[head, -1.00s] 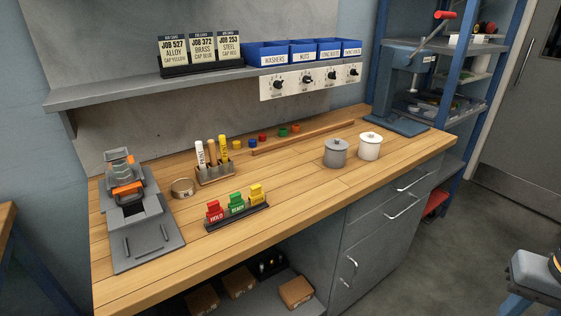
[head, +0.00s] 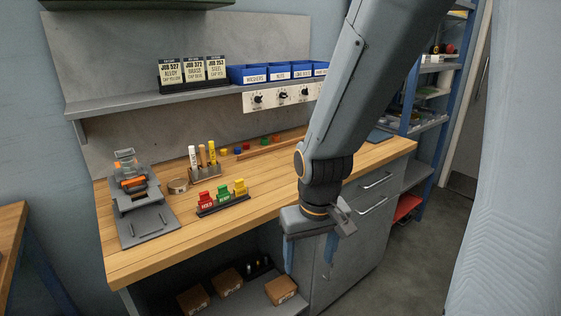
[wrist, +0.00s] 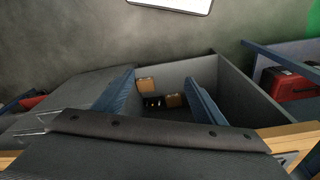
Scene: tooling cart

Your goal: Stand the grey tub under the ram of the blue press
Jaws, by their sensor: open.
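My gripper (head: 311,258) hangs in front of the workbench, near its front edge and the grey drawers. It is open and empty, and its two blue fingers also show in the wrist view (wrist: 160,98) with a gap between them. The grey tub is hidden behind my arm in the head view and does not show in the wrist view. A small part of the blue press's base (head: 378,136) shows at the bench's far right end. Its ram is hidden behind my arm.
The bench (head: 150,262) carries a grey fixture (head: 145,222), a marker holder (head: 207,175) and red, green and yellow tags (head: 222,196). A shelf with blue bins (head: 280,72) runs above. Cardboard boxes (head: 281,290) lie below. A shelving rack (head: 432,68) stands at right.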

